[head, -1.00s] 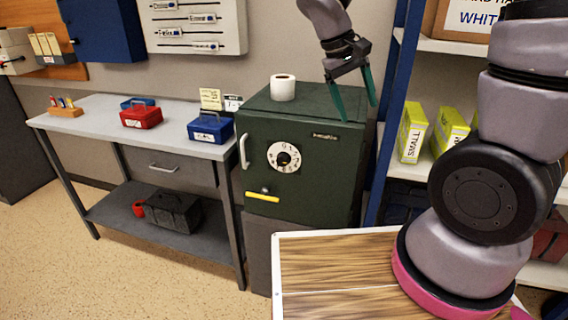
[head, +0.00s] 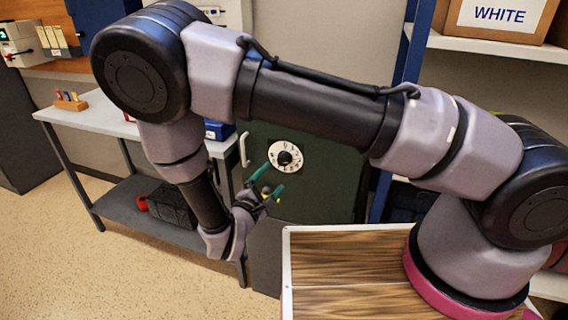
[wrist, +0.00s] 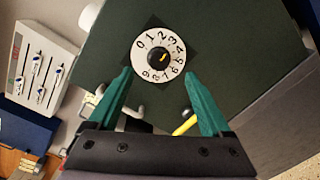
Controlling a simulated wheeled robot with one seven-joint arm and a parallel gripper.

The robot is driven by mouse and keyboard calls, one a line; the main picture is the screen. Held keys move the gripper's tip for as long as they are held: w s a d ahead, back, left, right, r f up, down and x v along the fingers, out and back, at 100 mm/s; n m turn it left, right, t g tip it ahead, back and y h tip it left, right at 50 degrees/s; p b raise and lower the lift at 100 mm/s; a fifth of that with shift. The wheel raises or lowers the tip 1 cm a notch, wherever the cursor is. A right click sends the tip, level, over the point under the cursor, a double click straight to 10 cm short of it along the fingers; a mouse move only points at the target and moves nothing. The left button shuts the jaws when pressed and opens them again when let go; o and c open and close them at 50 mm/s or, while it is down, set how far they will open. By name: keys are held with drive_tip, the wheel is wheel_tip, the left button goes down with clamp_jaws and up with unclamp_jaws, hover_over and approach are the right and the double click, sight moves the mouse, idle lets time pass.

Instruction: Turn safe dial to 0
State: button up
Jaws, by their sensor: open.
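The dark green safe (head: 325,180) stands beyond my arm, its top hidden by my arm in the head view. Its front carries a white numbered dial (head: 287,155) with a black knob. In the wrist view the dial (wrist: 158,55) is seen ahead, with 0 at its upper left. A small yellow mark on the knob points to the right, roughly at 4 or 5; I cannot tell exactly. My gripper (head: 272,180) is open and empty in front of the safe, below the dial. Its teal fingers (wrist: 158,75) point at the dial, apart from it.
A pale vertical handle (head: 244,149) is on the safe's left. A workbench (head: 95,118) stands left, with a dark toolbox (head: 172,205) on its lower shelf. Shelving (head: 480,48) is at right. A wood-topped surface (head: 345,265) is in front.

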sight(283, 162)
drive_tip(key=shift+n+t+y, duration=0.3)
drive_tip(key=shift+n+y, duration=0.1)
drive_tip(key=shift+n, duration=0.1)
drive_tip(key=x, duration=0.6)
drive_tip(key=f+x, duration=0.1)
drive_tip(key=x, duration=0.3)
drive_tip(key=shift+w+a+f, duration=0.1)
drive_tip(key=shift+w+a, duration=0.1)
drive_tip(key=shift+a, duration=0.05)
clamp_jaws()
